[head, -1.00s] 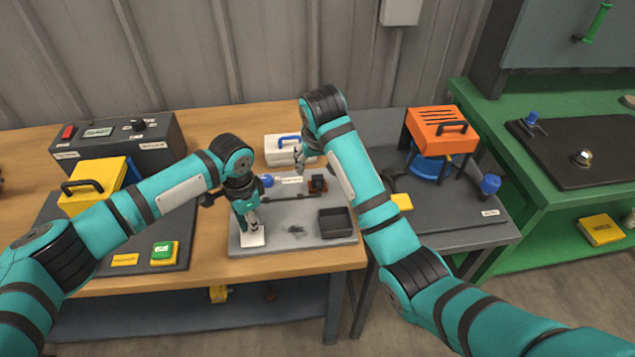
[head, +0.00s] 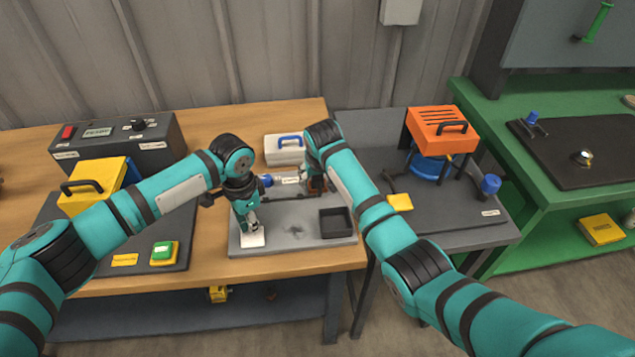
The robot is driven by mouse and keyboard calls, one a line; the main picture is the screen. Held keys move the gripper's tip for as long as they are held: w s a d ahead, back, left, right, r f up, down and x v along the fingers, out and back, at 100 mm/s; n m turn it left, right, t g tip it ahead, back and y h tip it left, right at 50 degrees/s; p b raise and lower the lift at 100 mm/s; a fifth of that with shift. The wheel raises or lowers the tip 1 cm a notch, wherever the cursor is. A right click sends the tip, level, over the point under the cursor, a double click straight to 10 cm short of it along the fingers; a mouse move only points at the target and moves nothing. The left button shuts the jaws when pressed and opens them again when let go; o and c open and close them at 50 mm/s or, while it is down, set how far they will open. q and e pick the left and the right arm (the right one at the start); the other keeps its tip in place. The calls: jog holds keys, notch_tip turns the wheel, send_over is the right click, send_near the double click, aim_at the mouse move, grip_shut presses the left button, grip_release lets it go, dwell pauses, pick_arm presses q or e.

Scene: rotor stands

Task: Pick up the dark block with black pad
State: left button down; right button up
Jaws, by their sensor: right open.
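The dark block with black pad (head: 317,186) appears as a small dark shape with a brownish part on the grey board (head: 285,240), left of and behind the black open tray (head: 335,223). My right arm partly covers it. My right gripper (head: 309,182) is open and low over the board, beside or around the block; I cannot tell which, or whether they touch. My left gripper (head: 251,229) points down at a white square pad (head: 252,240) at the board's left front; its fingers are too small to judge.
A white box with a blue handle (head: 285,150) stands behind the board. A yellow box (head: 92,187) and dark control box (head: 118,143) are on the left. An orange-topped stand (head: 440,130) and blue knob (head: 490,185) are on the right. The board's middle front is clear.

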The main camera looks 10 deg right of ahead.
aim_at(318, 178)
grip_shut()
dwell(0.3)
notch_tip(318, 178, up, 10)
dwell(0.5)
